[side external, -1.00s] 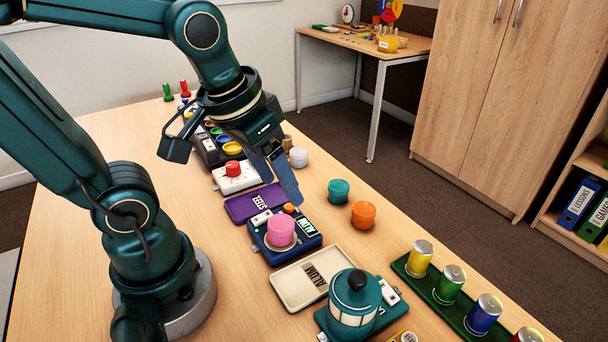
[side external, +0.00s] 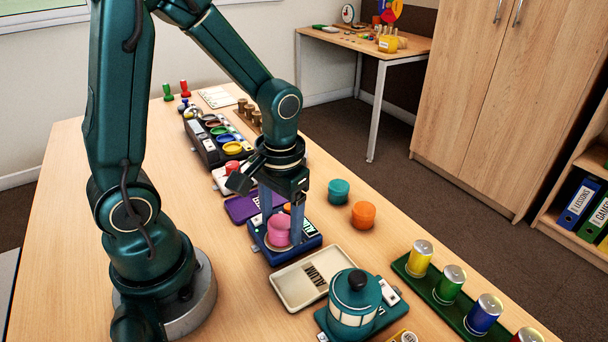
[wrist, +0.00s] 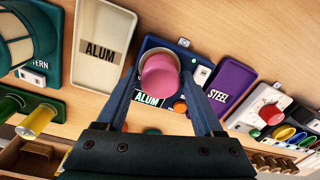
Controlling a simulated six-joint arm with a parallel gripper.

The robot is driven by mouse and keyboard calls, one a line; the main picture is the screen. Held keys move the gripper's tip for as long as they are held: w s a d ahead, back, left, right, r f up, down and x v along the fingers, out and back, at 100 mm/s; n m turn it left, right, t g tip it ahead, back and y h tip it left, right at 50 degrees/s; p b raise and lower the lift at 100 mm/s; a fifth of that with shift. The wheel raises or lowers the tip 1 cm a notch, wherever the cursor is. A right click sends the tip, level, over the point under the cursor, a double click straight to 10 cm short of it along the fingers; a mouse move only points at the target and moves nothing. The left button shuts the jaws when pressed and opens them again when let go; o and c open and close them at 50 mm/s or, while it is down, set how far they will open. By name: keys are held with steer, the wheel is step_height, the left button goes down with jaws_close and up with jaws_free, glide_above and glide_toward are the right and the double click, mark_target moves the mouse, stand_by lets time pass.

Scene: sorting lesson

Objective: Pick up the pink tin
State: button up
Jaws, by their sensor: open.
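The pink tin (side external: 278,228) stands on a round pale pad of the dark blue device (side external: 312,240) labelled ALUM. It also shows in the wrist view (wrist: 159,78), between the finger ends. My gripper (side external: 282,222) is open, pointing down, with one finger on each side of the pink tin. In the wrist view my gripper (wrist: 160,75) has its fingers spread, and I cannot tell whether either touches the tin. In the side view the fingers hide part of the tin and device.
A cream ALUM tray (side external: 290,288) and a purple STEEL tray (side external: 238,209) flank the device. A teal tin (side external: 338,192) and an orange tin (side external: 363,215) stand to its right. A teal lantern (side external: 354,300) and a green tray of cans (side external: 436,299) are in front.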

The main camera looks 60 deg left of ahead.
steer(key=shift+f, duration=0.3)
jaws_close()
steer(key=shift+r, duration=0.15)
